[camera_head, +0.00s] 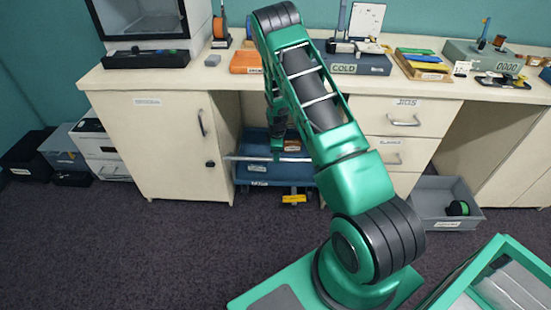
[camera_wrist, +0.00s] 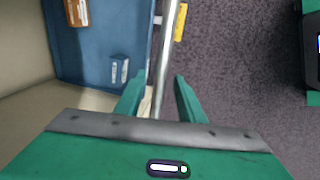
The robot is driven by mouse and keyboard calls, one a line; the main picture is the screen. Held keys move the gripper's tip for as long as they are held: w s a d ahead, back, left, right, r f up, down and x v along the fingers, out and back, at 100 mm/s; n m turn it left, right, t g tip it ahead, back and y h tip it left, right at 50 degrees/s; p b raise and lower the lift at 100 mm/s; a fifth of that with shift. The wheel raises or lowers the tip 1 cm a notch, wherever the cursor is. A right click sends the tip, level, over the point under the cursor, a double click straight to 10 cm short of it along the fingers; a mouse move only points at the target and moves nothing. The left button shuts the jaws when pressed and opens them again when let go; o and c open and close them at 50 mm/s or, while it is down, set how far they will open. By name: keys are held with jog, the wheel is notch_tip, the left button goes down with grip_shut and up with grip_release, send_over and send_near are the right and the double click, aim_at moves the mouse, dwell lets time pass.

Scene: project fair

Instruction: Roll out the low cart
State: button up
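The low cart (camera_head: 268,176) is blue and stands in the open bay under the bench, between the cabinet and the drawers. A silver bar handle (camera_head: 240,157) runs across its front. In the wrist view the blue cart deck (camera_wrist: 100,55) is at the left and the bar (camera_wrist: 167,50) runs between my fingers. My gripper (camera_wrist: 160,80) is open, with a gap on each side of the bar. I cannot tell whether the bar is fully in depth between the fingers. In the head view my arm partly hides the gripper and the cart.
A cabinet (camera_head: 160,145) stands left of the bay and drawers (camera_head: 395,118) stand right. A grey bin (camera_head: 425,195) sits on the floor at the right. A yellow tag (camera_head: 293,199) shows below the cart. Carpet (camera_head: 150,240) in front is clear.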

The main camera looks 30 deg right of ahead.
jog(key=shift+w+d+f, duration=0.1)
jog(key=shift+w+f, duration=0.1)
jog(key=shift+f, duration=0.8)
grip_shut()
